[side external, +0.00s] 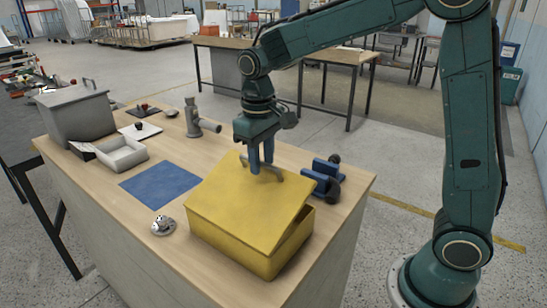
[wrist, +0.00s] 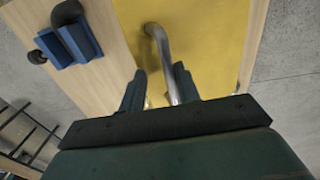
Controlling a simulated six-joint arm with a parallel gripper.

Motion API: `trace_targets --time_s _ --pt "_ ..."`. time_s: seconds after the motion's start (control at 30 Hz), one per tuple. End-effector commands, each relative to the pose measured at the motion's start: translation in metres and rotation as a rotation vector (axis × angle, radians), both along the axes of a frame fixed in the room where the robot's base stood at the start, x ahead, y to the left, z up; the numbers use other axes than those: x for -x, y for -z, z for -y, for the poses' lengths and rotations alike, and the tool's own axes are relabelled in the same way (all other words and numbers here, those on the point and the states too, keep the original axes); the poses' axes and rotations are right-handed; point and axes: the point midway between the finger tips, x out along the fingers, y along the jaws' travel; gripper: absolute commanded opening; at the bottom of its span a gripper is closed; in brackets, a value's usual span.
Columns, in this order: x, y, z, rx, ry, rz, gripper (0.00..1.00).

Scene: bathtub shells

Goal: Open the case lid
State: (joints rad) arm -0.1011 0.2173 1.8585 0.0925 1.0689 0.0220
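The yellow case (side external: 287,252) sits on the workbench near its front right corner. Its lid (side external: 240,205) is tilted up at the far edge, leaving a wedge-shaped gap above the case on the right side. A grey bar handle (side external: 276,173) is fixed to the lid near that raised edge. My gripper (side external: 261,168) points down at the handle. In the wrist view the handle (wrist: 162,52) passes between my two fingers (wrist: 158,90), close to the right finger, with a gap to the left one. The inside of the case is hidden.
Blue blocks with a dark rod (side external: 325,178) stand just right of the case. A blue mat (side external: 160,186), a small round item (side external: 163,225), a light tray (side external: 122,154), a grey box (side external: 76,112) and a grey fitting (side external: 197,120) lie to the left.

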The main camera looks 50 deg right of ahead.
Motion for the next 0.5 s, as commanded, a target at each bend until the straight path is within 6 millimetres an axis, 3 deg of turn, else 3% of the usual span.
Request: trace_targets --time_s 0.5 --pt "0.000 0.023 0.016 -0.159 0.005 -0.001 0.32"
